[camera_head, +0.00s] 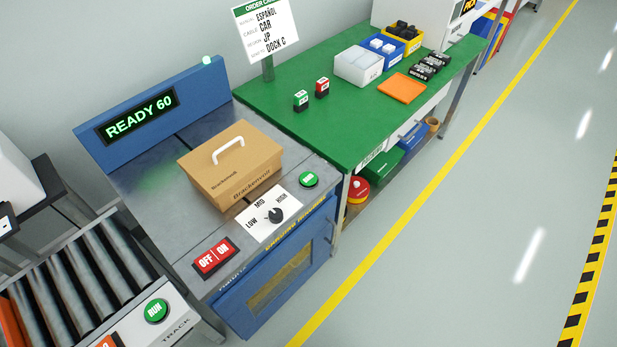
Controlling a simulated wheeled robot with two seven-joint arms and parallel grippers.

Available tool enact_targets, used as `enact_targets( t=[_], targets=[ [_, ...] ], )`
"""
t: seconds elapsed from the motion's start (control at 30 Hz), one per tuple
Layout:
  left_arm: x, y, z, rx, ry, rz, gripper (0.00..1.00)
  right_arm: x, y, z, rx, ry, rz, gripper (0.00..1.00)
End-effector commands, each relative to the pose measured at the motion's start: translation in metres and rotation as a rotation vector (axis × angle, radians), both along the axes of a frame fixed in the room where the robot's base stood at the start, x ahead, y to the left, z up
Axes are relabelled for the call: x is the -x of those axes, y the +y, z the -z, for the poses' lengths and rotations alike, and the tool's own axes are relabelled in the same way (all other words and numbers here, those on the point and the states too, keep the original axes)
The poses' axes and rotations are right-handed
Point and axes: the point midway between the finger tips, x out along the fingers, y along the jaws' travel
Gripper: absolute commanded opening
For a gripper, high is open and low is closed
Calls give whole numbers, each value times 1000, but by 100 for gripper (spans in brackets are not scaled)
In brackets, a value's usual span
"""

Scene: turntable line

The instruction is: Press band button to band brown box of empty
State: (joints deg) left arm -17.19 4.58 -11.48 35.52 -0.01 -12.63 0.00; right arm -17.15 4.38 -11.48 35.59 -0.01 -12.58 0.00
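A closed brown box (232,178) with a white handle on its lid sits on the grey top of the blue banding machine (270,302). Its front reads "Brackenvoll". A round green button (309,180) with an unreadable small label is on the machine top, right of the box. A dial (274,214) marked LOW, MID and HIGH lies in front of the box. A red OFF/ON switch (215,258) is near the front left edge. Neither of my grippers is in view.
A green table (320,130) behind right bears two small stamps, white, blue and yellow bins, an orange tray (402,88) and an order card (266,28). A roller track (90,285) with a green RUN button (157,310) is at lower left. The floor at right is clear.

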Motion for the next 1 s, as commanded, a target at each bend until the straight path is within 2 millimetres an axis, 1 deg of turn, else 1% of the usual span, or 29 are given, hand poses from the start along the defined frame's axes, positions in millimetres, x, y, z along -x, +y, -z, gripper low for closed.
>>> enact_targets(
  t=[0.03,0.1,0.13,1.0],
  targets=[
    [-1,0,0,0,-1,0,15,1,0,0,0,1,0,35],
    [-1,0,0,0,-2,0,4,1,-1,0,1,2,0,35],
    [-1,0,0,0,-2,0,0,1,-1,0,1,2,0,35],
    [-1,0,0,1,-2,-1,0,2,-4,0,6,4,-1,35]
  ],
)
